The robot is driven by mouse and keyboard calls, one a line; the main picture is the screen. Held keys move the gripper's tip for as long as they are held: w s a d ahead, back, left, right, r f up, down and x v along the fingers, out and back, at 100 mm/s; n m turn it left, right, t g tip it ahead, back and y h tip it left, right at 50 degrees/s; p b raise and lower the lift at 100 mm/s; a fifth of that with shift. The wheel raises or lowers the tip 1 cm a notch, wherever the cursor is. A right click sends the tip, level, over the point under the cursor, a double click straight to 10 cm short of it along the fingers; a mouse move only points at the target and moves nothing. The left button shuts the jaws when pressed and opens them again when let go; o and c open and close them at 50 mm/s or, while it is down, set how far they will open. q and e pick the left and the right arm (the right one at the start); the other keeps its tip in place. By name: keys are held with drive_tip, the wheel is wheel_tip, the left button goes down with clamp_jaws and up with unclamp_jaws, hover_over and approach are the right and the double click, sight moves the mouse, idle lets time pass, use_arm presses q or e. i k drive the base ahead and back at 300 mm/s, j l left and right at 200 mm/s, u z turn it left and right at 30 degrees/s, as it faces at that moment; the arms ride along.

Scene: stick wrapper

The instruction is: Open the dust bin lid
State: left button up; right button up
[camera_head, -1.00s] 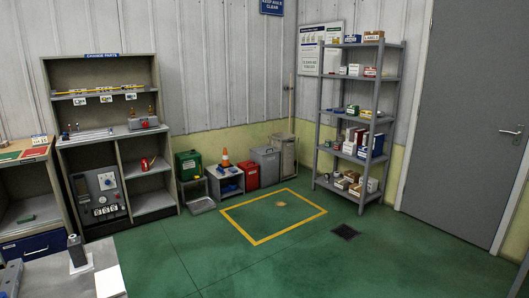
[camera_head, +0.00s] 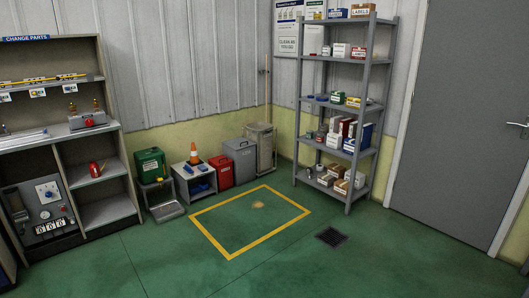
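Several bin-like containers stand in a row against the back wall, and I cannot tell for sure which one is the dust bin. A grey bin (camera_head: 240,160) with a lid and a front handle stands right of a red container (camera_head: 221,172). A taller beige-grey bin (camera_head: 262,147) stands in the corner with a long broom-like handle rising beside it. The lid of the grey bin looks shut. Neither gripper shows in the head view.
A yellow floor square (camera_head: 250,222) surrounds a small tan patch (camera_head: 258,205) in front of the bins. A grey shelf rack (camera_head: 348,115) stands to the right, with a floor drain (camera_head: 331,237) before it. A cabinet (camera_head: 60,140) stands left. The green floor ahead is open.

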sight(237, 143)
drive_tip(key=i+z, duration=0.1)
drive_tip(key=i, duration=2.6)
